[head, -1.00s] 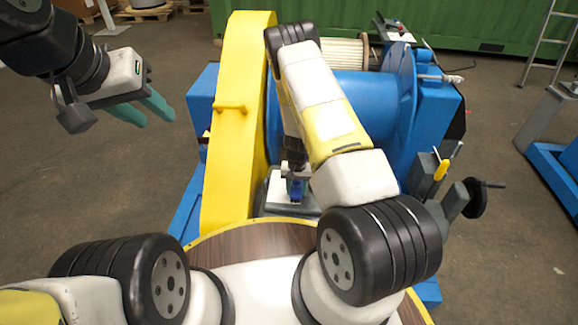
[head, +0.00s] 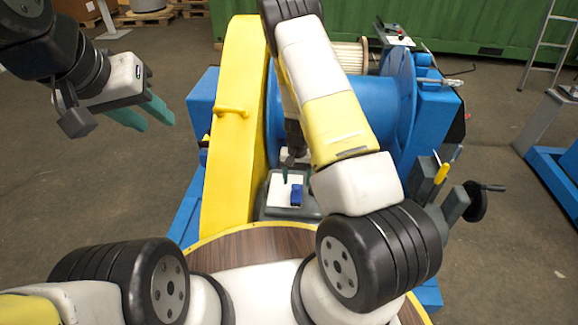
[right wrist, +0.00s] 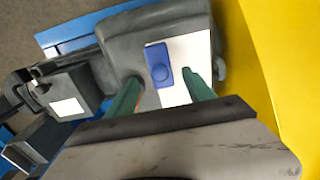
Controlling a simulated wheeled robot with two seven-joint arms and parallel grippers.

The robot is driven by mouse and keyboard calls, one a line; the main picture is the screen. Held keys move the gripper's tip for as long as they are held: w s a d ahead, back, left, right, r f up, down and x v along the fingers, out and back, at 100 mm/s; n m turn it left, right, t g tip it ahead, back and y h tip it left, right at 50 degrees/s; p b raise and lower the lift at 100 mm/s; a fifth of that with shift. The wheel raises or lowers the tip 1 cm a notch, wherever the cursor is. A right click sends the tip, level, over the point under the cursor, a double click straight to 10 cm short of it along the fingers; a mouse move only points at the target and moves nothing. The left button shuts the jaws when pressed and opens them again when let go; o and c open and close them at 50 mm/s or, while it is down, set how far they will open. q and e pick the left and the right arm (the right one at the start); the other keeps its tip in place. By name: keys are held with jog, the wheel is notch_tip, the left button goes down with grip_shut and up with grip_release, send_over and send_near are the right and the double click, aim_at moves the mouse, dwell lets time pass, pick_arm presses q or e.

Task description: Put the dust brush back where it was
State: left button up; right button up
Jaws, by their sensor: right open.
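In the head view my right gripper (head: 294,173) is partly hidden by my arm and stays just above the sheet. My left gripper (head: 148,116) is open and empty, off to the left over the floor.
The yellow guard (head: 232,140) stands close left of the sheet. A blue drum (head: 345,105) is behind it. At the right are a grey holder with a yellow-handled tool (head: 441,173) and a black handwheel (head: 477,199). The floor at the left is clear.

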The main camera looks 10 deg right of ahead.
notch_tip(320, 180, up, 4)
jog(key=shift+f, duration=0.2)
notch_tip(320, 180, up, 16)
jog(key=a+t+y, duration=0.1)
jog(key=a+y, duration=0.1)
jog(key=a, duration=0.1)
notch_tip(320, 180, up, 12)
jog(key=n+t+y, duration=0.1)
jog(key=t, duration=0.1)
send_over(297, 186)
jog(key=s+a, duration=0.4)
jog(key=s, duration=0.2)
jog(key=s+d+r+n+t, duration=0.1)
jog(key=s+r+n+t, duration=0.1)
jog(key=s+r, duration=1.2)
jog(key=s+t, duration=0.1)
jog(key=s, duration=0.3)
jog(key=shift+s+d+r+n+h, duration=0.2)
jog(key=shift+d+n+h, duration=0.15)
jog(key=shift+n+h, duration=0.05)
